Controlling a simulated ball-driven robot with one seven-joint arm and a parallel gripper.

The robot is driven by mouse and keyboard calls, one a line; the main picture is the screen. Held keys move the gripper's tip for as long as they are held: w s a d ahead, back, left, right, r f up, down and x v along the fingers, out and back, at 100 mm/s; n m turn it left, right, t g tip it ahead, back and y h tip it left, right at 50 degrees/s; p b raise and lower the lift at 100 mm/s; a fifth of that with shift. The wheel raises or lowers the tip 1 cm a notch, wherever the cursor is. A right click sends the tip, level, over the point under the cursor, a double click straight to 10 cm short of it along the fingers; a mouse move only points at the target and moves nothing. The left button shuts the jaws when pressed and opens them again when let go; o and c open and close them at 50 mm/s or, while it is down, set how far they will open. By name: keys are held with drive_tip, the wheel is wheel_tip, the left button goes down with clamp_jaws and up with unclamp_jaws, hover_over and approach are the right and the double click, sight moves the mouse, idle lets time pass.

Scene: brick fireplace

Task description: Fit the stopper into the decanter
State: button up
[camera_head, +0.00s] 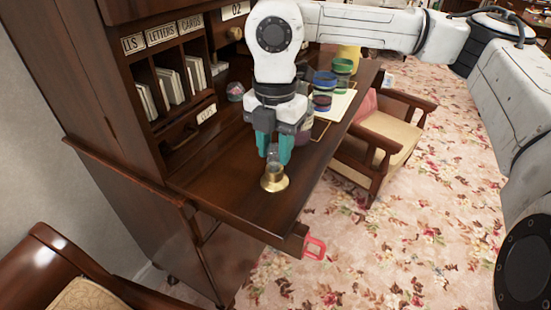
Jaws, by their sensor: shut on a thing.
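My gripper (272,156) points down above the desk's front part, with its teal fingers shut on a small greyish, glassy piece (273,154) that looks like the stopper. The fingers hide much of it. Just below is a brass, round-footed piece (274,180) on the desk top; I cannot tell whether the stopper touches it. A purplish glass vessel (305,131), possibly the decanter, stands behind and to the right of my gripper. My gripper hides most of it.
The dark wooden desk (225,188) has pigeonholes with letters at left. Jars with green (343,66) and blue (325,78) lids stand farther back, near paper (338,107). A small pinkish object (235,91) is by the pigeonholes. A chair (385,142) stands at right.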

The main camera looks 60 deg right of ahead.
drive_tip(key=shift+r+p, duration=0.4)
drive_tip(key=shift+r, duration=0.65)
drive_tip(key=shift+r, duration=0.5)
